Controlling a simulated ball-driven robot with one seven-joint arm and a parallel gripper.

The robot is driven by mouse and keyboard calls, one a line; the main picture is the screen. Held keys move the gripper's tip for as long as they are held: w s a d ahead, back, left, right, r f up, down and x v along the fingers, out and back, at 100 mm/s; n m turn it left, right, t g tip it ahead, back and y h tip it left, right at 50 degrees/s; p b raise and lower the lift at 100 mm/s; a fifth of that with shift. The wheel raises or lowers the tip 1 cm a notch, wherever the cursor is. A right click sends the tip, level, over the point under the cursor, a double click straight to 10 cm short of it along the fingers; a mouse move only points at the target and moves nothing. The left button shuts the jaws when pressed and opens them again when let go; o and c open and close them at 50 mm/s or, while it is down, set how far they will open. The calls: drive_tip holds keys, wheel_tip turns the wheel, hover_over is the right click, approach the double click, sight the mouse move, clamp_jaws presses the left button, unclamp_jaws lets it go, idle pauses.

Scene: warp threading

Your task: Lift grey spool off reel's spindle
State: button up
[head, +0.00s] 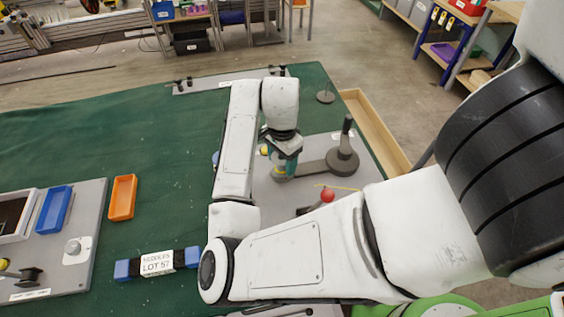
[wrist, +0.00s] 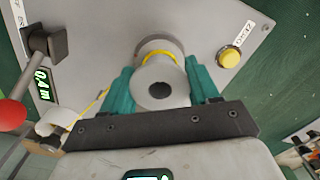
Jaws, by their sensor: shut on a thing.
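The grey spool (wrist: 160,86) sits between the two teal fingers of my gripper (wrist: 163,92) in the wrist view, its end face with a dark centre hole towards the camera. Yellow thread is wound on it, and a strand runs off to the lower left. My gripper is shut on the spool; it also shows in the head view (head: 284,166), low over the grey panel. The spindle is hidden, so I cannot tell whether the spool is still around it.
The grey panel (wrist: 100,22) carries a yellow button (wrist: 229,58), a lit display (wrist: 42,84) and a lever with a red ball (wrist: 12,114). A dark crank-like post (head: 344,158) stands right of my gripper. An orange tray (head: 122,198) lies on the green mat.

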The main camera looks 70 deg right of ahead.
drive_tip(key=shift+r+p, duration=2.35)
drive_tip(key=shift+r, duration=0.6)
